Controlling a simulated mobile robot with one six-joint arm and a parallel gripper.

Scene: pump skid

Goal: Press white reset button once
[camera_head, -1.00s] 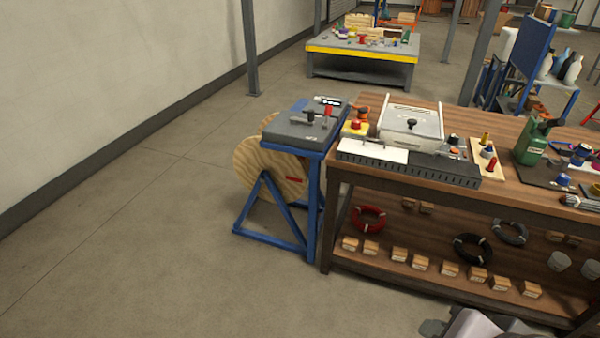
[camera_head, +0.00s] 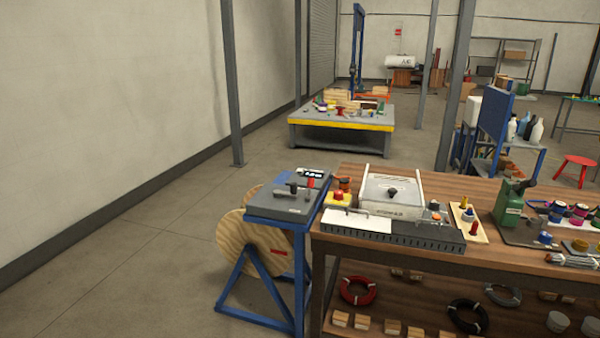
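I cannot make out a white reset button at this size. A yellow box with a red button (camera_head: 338,197) sits at the left end of the wooden workbench (camera_head: 500,262). A grey unit (camera_head: 284,204) with a dark handle, a red part and a small dark display (camera_head: 311,173) is on a blue stand (camera_head: 300,262) left of the bench. A low grey platform with a yellow edge (camera_head: 340,122) stands farther back and carries several small coloured parts, too small to tell apart. My gripper is not in view.
A wooden cable reel (camera_head: 240,246) is behind the blue stand. Steel posts (camera_head: 232,85) rise from the floor. The floor at left (camera_head: 130,265) is clear, beside a wall.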

